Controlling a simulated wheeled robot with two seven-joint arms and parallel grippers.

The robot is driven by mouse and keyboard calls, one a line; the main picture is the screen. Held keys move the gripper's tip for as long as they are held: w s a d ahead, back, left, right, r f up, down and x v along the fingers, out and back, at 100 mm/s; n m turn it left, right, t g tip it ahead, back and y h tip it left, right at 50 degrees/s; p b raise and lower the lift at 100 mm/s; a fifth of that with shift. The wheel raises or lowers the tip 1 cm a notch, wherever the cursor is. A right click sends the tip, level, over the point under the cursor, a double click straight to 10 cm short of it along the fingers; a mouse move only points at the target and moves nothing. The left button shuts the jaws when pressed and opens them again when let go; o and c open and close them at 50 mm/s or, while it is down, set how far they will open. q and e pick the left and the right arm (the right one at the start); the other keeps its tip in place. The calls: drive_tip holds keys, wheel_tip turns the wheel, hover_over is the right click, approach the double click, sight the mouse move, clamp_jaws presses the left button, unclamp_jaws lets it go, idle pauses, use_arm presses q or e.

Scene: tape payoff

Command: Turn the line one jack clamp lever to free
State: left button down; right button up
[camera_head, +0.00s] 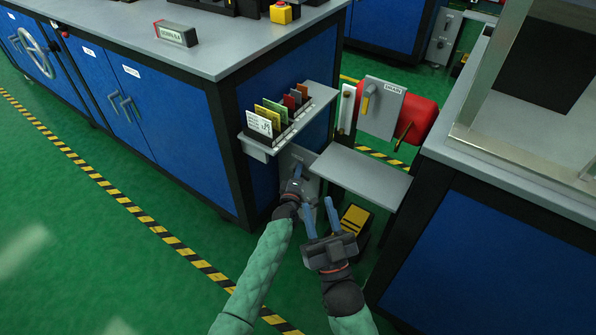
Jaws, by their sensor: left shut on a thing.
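My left gripper (297,174) is at a grey plate (312,186) low on the end of the blue cabinet, under the card shelf. It is shut on a small part there, which I take to be the clamp lever; the fingers and wrist hide most of it, so its angle and any marking cannot be read. My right gripper (320,212) is lower and to the right, with its two blue fingers apart and nothing between them. It is beside the yellow and black pedal-like part (354,219).
A shelf with several coloured cards (264,146) juts out above my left gripper. A grey flat shelf (362,175) lies to the right, before a red drum (418,120) and a lever panel (382,105). A second blue bench (480,250) bounds the right. Green floor is clear at left.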

use_arm(q)
drive_tip(key=shift+a+r+n+p, duration=0.1)
drive_tip(key=shift+r+n+p, duration=0.15)
drive_tip(key=shift+n+p, duration=0.45)
drive_tip(key=shift+w+r+n+g+y+p, duration=0.1)
drive_tip(key=shift+n+g+y+p, duration=0.25)
drive_tip(key=shift+p, duration=0.35)
use_arm(e)
drive_tip(key=s+f+g+h, duration=0.1)
drive_tip(key=f+g, duration=0.5)
drive_tip(key=f, duration=1.1)
drive_tip(key=s+a+f+g+h, duration=0.1)
drive_tip(key=s+f+g, duration=0.2)
drive_tip(key=f, duration=1.4)
drive_tip(key=shift+s+f+g+h, duration=0.15)
drive_tip(key=shift+s+g+h, duration=0.2)
drive_tip(key=shift+g, duration=1.35)
use_arm(q)
drive_tip(key=c, duration=1.4)
unclamp_jaws()
drive_tip(key=shift+a, duration=0.1)
use_arm(e)
drive_tip(key=shift+w, duration=0.1)
